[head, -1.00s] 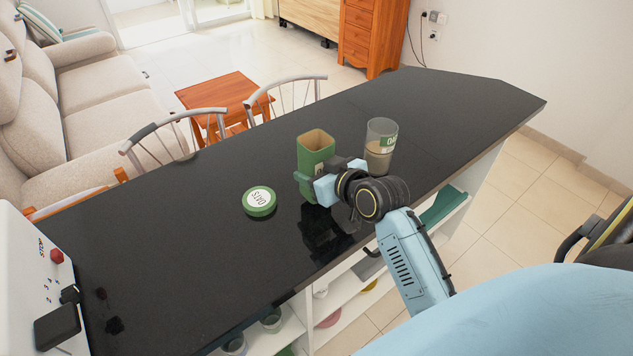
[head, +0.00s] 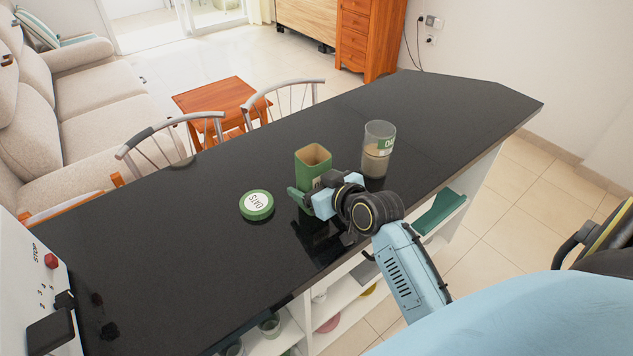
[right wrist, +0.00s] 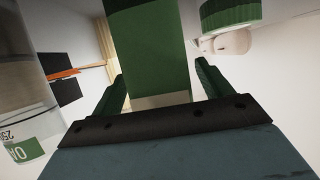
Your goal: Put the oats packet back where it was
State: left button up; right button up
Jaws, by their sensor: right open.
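The oats packet (head: 313,166) is a green upright box with an open top. It stands on the black counter (head: 230,160), and my right gripper hides its lower part in the head view. My right gripper (head: 302,193) is open beside the packet's near side. In the right wrist view the packet (right wrist: 150,50) stands ahead, between the two spread green fingers (right wrist: 158,88), with gaps on both sides. A round green lid marked OATS (head: 257,204) lies on the counter to the left. A clear jar (head: 378,148) with a green label and beige contents stands to the right. My left gripper is out of view.
Chairs (head: 175,135) stand along the counter's far side. Open white shelves (head: 345,300) holding dishes are below its near edge. The counter's far right and its left-middle are clear.

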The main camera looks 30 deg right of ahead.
jog(key=shift+r, duration=0.25)
jog(key=a+p+v, duration=0.1)
jog(key=v, duration=1.1)
jog(key=shift+d, duration=0.4)
